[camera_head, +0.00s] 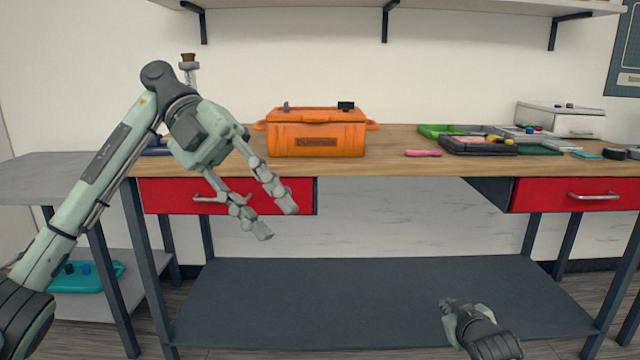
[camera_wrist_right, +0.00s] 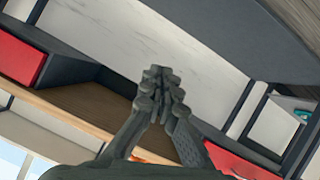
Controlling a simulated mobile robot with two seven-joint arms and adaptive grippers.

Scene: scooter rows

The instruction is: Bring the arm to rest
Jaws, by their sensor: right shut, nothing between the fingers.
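My left gripper (camera_head: 279,220) is open and empty in the head view. It hangs in front of the workbench and its left red drawer (camera_head: 232,196), with its arm raised at the left. My right gripper (camera_head: 447,303) is low at the bottom right of the head view, in front of the bench's dark lower shelf. In the right wrist view my right gripper (camera_wrist_right: 161,75) has its fingers together with nothing between them.
The wooden bench top (camera_head: 392,165) bears an orange toolbox (camera_head: 316,145), a pink item (camera_head: 423,153), and trays (camera_head: 478,146) at the right. A right red drawer (camera_head: 560,194) is shut. A grey side table (camera_head: 60,178) stands at left. The lower shelf (camera_head: 380,300) looks empty.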

